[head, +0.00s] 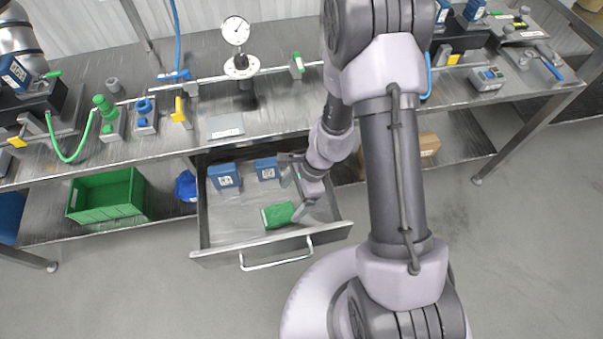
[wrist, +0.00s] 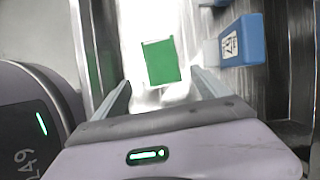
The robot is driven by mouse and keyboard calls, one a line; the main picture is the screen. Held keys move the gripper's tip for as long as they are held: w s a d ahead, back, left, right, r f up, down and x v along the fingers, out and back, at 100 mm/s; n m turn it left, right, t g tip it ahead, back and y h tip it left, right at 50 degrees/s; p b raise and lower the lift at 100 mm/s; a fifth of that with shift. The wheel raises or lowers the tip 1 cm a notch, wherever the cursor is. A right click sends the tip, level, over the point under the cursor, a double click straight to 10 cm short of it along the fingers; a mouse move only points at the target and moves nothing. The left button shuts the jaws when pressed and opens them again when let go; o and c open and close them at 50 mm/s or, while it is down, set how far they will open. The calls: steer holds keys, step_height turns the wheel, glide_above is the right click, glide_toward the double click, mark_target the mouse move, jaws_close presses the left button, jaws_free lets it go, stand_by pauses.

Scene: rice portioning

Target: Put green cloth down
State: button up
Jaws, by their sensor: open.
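The green cloth (head: 278,214), a folded block, lies on the floor of the open drawer (head: 225,235), near its front right part. My gripper (head: 291,196) is over the right side of the drawer, close to the cloth. In the wrist view the cloth (wrist: 160,62) shows beyond and between the two spread fingers (wrist: 162,88), with a gap to each finger. The gripper is open and holds nothing. Whether the cloth's underside lies flat is hidden.
Two blue boxes (head: 224,177) (head: 266,169) stand at the back of the drawer; one (wrist: 240,42) shows right of the cloth in the wrist view. A green crate (head: 105,196) is on the lower shelf. The workbench (head: 165,140) above carries valves and a gauge (head: 236,31).

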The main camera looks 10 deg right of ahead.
step_height(320, 180, up, 23)
steer(key=w+d+n+t+p, duration=0.1)
steer(key=d+n+t+p, duration=0.1)
steer(key=n+p, duration=0.25)
steer(key=s+r+n+t+h, duration=0.2)
steer(key=s+r+n+t, duration=0.2)
steer(key=s+r+n, duration=0.4)
steer(key=a+b+v, duration=0.1)
steer(key=v, duration=0.8)
steer(key=shift+r, duration=0.45)
step_height(320, 180, down, 6)
steer(key=b, duration=0.6)
steer(key=shift+o, duration=0.2)
